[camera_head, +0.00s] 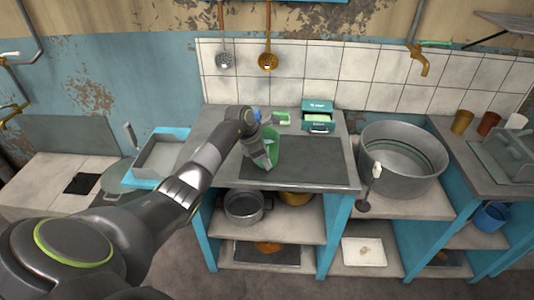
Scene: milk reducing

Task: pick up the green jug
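The green jug (271,143) is at the dark panel on the counter in the middle of the camera_head view. My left arm reaches in from the lower left, and its gripper (262,158) is at the jug's left and near side, overlapping it in the picture. The gripper and wrist hide part of the jug. I cannot tell whether the fingers are closed on it or whether the jug is lifted. My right gripper is not in view.
Behind the jug are a small green item (283,118) and a teal box (318,115). A large metal pot (402,160) stands to the right. A grey tray (158,158) is at the left. The dark panel (315,165) is clear right of the jug.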

